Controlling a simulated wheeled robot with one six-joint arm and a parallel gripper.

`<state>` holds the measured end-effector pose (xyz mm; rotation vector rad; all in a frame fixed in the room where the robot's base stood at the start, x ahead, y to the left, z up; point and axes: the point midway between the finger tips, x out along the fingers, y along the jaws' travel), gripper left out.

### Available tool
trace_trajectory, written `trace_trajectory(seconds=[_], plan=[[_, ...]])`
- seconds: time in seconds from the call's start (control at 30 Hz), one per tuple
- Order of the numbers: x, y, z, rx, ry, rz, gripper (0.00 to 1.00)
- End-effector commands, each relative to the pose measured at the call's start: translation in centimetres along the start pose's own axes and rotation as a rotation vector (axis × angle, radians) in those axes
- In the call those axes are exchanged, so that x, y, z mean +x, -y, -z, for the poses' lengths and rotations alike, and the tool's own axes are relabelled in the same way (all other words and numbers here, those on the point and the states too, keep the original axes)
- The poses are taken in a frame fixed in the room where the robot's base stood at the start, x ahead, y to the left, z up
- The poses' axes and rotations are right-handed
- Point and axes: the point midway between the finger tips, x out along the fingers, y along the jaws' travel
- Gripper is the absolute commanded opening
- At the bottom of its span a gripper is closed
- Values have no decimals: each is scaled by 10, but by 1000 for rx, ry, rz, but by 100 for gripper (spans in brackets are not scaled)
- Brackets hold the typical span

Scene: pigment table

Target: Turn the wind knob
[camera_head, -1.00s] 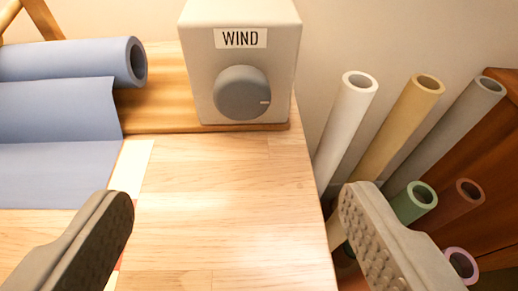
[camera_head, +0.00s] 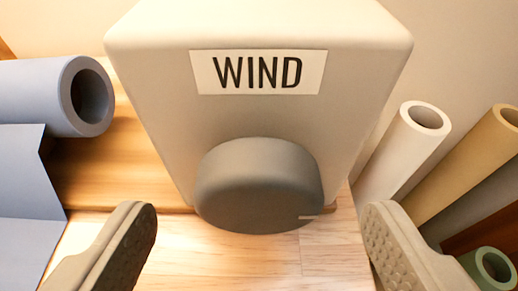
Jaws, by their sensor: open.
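The wind knob (camera_head: 258,188) is a grey round dial on the front of a cream box (camera_head: 150,75) labelled "WIND" (camera_head: 258,72). A light mark shows at the knob's lower right edge. My gripper (camera_head: 258,232) is open, with one finger at the lower left and one at the lower right. The knob lies between and beyond the fingertips in the picture, and neither finger touches it. The gripper is empty.
A roll of blue paper (camera_head: 45,98) lies left of the box, with its sheet spread over the wooden table (camera_head: 215,265). Several upright rolled tubes stand to the right, among them a white one (camera_head: 400,150) and a tan one (camera_head: 465,165).

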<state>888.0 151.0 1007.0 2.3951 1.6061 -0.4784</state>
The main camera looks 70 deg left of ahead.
Motion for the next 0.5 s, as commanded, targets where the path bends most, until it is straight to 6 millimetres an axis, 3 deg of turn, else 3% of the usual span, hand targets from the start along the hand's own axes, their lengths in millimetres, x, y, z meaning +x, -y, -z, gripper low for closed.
trace_trajectory(seconds=[0.2,0.5], plan=[[23,0,0,1,0,0,75],[28,0,0,0,-1,0,75]])
